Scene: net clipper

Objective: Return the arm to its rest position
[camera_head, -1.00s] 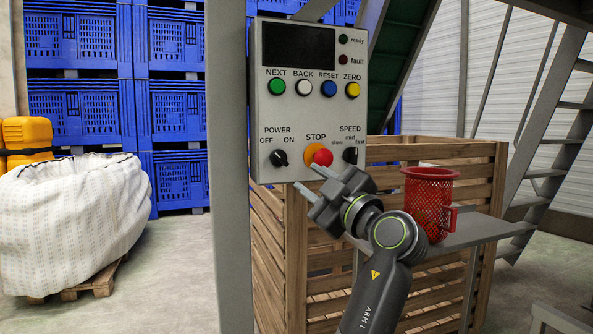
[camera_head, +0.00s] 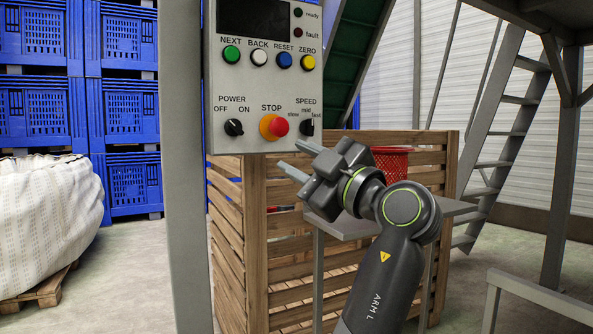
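My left arm (camera_head: 382,285) comes up from the bottom of the head view and is bent at its wrist. My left gripper (camera_head: 290,157) points left, just below the lower right part of the control panel (camera_head: 262,90). Its two fingers are apart, with nothing seen between them. The red STOP button (camera_head: 280,127) is just above and left of the fingertips. Whether the fingers touch the panel cannot be told, but a gap shows in the picture. My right gripper is not in view.
A red mesh basket (camera_head: 391,163) stands behind my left wrist, partly hidden, on a grey shelf (camera_head: 345,230). A slatted wooden crate (camera_head: 232,260) is behind it. A grey post (camera_head: 185,170) stands left of the panel. Stairs (camera_head: 495,150) and railing (camera_head: 540,300) are right.

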